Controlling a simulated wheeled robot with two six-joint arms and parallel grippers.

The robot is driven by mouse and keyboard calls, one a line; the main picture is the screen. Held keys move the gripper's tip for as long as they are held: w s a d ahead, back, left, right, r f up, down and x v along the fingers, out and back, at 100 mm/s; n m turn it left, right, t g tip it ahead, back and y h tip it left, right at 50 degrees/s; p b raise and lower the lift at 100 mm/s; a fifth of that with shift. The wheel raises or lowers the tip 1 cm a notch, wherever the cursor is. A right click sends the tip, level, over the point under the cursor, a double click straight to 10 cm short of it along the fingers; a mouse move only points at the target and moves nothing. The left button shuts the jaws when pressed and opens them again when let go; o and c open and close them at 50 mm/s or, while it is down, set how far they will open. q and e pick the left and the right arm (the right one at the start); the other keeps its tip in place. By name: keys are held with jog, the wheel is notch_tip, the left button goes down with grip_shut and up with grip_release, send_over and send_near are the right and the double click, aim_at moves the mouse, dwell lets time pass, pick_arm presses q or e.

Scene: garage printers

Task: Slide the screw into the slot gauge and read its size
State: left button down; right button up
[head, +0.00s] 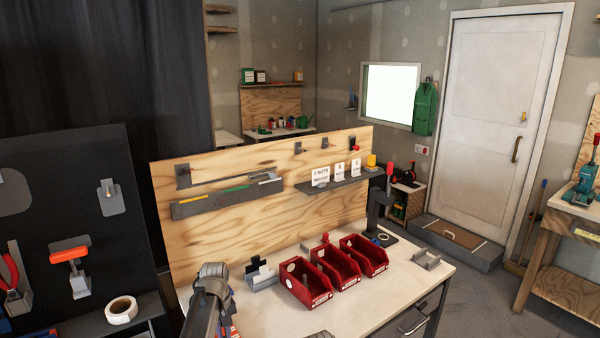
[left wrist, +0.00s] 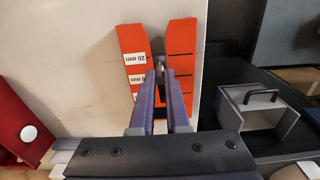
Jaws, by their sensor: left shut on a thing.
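In the left wrist view the slot gauge (left wrist: 134,42) is an orange-red piece with two arms and a tapering gap between them. White labels sit on its left arm; one reads 20 mm. Dark marks cross the right arm. My left gripper (left wrist: 161,76) has purple fingers, shut on a small grey screw (left wrist: 160,64), of which only a bit shows between the tips. The screw is over or in the gap; I cannot tell how deep. In the head view my left arm hides most of the gauge. My right gripper is not in view.
Red bins (head: 306,284) stand in a row on the white workbench (head: 370,310). A grey holder (head: 262,275) and a black stand (head: 380,215) are beside them. A plywood backboard (head: 240,235) with a shelf (head: 335,184) rises behind. A grey tray (head: 427,260) lies at the right.

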pick_arm(q)
jog(key=shift+w+a, duration=0.8)
jog(key=shift+w, duration=0.35)
jog(key=shift+w+a, duration=0.2)
jog(key=shift+w, duration=0.15)
jog(key=shift+w+a, duration=0.4)
jog(key=shift+w, duration=0.15)
jog(key=shift+w+a, duration=0.1)
jog(key=shift+w, duration=0.1)
jog(key=shift+w+a, duration=0.15)
jog(key=shift+w, duration=0.05)
dwell(0.3)
jog(key=c, duration=0.9)
grip_release()
jog(key=shift+o, duration=0.3)
